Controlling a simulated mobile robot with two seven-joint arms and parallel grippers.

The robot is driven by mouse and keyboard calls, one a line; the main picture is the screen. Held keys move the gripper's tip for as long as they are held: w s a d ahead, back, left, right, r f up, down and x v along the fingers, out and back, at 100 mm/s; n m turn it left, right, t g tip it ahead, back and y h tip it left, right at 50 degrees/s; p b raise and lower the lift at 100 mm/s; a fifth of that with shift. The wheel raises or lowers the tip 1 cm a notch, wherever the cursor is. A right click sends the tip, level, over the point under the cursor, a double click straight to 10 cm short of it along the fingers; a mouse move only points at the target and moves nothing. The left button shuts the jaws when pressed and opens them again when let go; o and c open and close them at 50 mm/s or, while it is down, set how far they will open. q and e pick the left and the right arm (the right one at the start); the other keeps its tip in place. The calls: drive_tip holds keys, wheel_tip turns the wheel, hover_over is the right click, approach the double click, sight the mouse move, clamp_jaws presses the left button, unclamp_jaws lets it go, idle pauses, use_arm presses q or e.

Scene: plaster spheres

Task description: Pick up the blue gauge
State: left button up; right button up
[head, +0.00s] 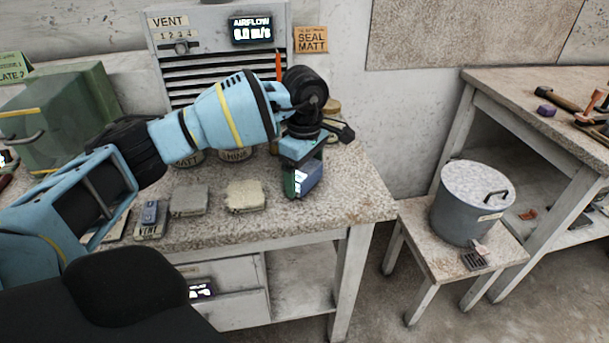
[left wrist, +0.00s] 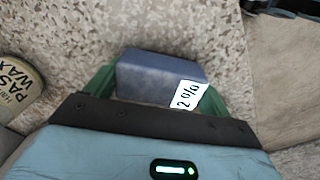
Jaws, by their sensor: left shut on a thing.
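The blue gauge (left wrist: 150,78) is a blue-grey block with a white label reading "2 %" or similar. In the left wrist view it sits between the green fingers of my left gripper (left wrist: 155,95), which is shut on it. In the head view the gauge (head: 308,178) shows at the fingertips of my left gripper (head: 301,180), over the right part of the speckled bench. I cannot tell whether the gauge touches the bench top. My right gripper is not in view.
Jars stand behind the gripper. A vent unit (head: 220,75) is at the back. A lidded pot (head: 468,210) stands on a stool to the right.

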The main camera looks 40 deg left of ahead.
sight(304, 168)
use_arm(q)
drive_tip(key=shift+r, duration=0.15)
drive_tip(key=shift+r, duration=0.6)
wheel_tip(304, 168, up, 2)
drive_tip(key=shift+r, duration=0.15)
drive_tip(key=s+d, duration=0.3)
drive_tip(key=s, duration=0.4)
drive_tip(key=s+d+r, duration=0.1)
drive_tip(key=s+d, duration=0.2)
drive_tip(key=s, duration=0.4)
drive_tip(key=shift+s+d+b, duration=0.25)
drive_tip(key=shift+d+b, duration=0.05)
drive_tip(key=shift+d, duration=0.1)
drive_tip(key=shift+r, duration=0.1)
